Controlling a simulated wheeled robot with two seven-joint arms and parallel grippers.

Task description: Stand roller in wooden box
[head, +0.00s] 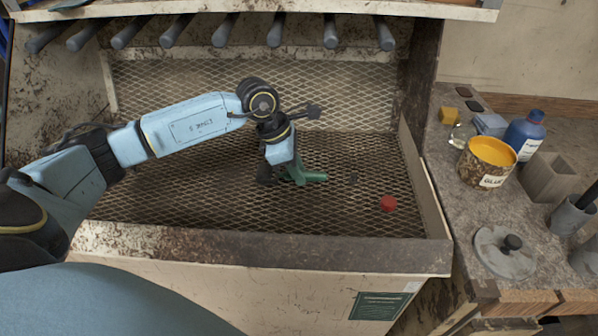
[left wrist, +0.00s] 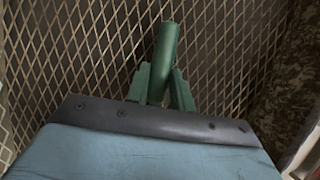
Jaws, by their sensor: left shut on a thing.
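My left gripper (head: 297,174) is low over the mesh floor of the bench's recess and points down. It is shut on a green cylinder, which I take to be the roller (head: 317,177). In the left wrist view the green roller (left wrist: 164,58) sticks out between the green finger parts (left wrist: 158,90), against the mesh. I cannot tell whether it touches the mesh. A grey-brown open-topped box, which looks like the wooden box (head: 541,185), stands on the side counter at the right. Its inside is mostly hidden. My right gripper is not in view.
A red piece (head: 388,203) and a small dark piece (head: 354,180) lie on the mesh (head: 200,190). A glue pot (head: 478,172), a blue bottle (head: 524,135), a grey lid (head: 504,252) and a grey cup (head: 570,218) surround the box. A raised side wall (head: 425,190) separates mesh and counter.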

